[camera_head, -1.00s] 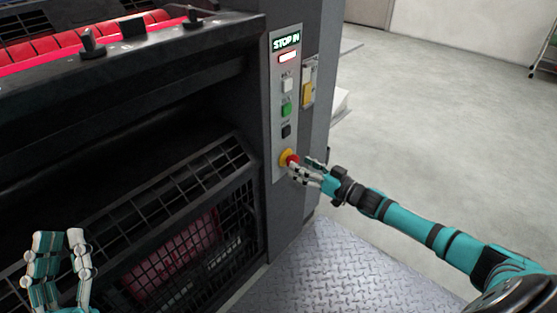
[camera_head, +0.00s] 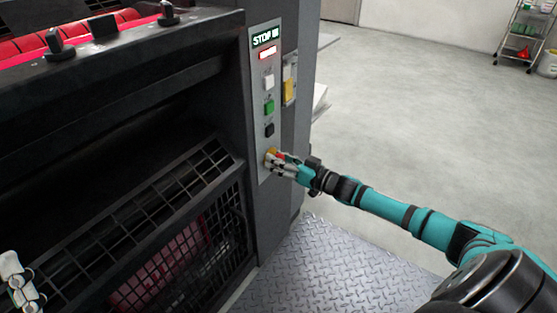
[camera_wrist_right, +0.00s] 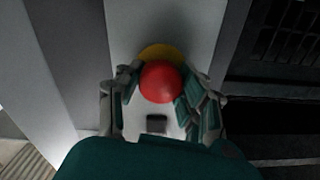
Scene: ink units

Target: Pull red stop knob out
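The red stop knob (camera_wrist_right: 161,82) sits on a yellow base (camera_wrist_right: 156,52) low on the machine's grey control panel (camera_head: 266,95). In the head view my right gripper (camera_head: 274,161) is at the knob and largely hides it. In the right wrist view the fingers of my right gripper (camera_wrist_right: 162,88) lie on both sides of the knob and appear to touch it. The lit display (camera_head: 265,37) above reads STOP and a blurred word. My left gripper (camera_head: 19,268) is at the lower left edge, partly cut off, empty and away from the panel.
White (camera_head: 268,81), green (camera_head: 269,106) and black (camera_head: 269,130) buttons line the panel above the knob. A yellow switch (camera_head: 289,90) is on the side face. A black grille guard (camera_head: 170,220) lies left. The tread-plate floor (camera_head: 320,270) is clear.

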